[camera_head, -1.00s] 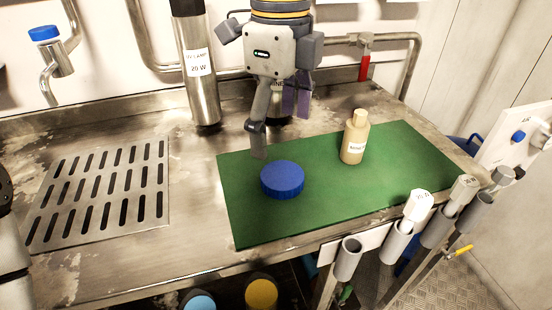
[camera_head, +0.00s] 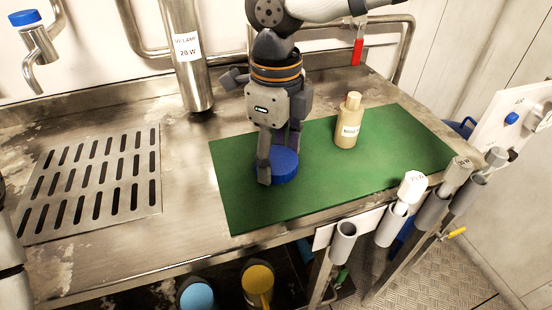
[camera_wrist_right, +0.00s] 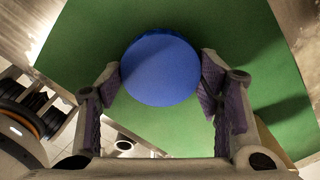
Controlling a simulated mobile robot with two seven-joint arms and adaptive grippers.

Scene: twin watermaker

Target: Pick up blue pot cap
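The blue pot cap (camera_head: 284,165) is a round blue disc lying on the green mat (camera_head: 345,184) near its left side. It also shows in the right wrist view (camera_wrist_right: 161,70) at the upper middle. My right gripper (camera_head: 277,165) is over the cap in the head view, with one finger in front of its left edge. In the right wrist view the two purple-padded fingers (camera_wrist_right: 160,85) are apart, one on each side of the cap. The cap's far side is partly hidden by the gripper in the head view. My left gripper is not in view.
A tan bottle (camera_head: 348,122) stands on the mat right of the cap. A steel lamp cylinder (camera_head: 187,60) stands behind, and a slotted drain (camera_head: 92,185) lies to the left. Grey tube holders (camera_head: 343,240) line the front edge. The mat's right part is clear.

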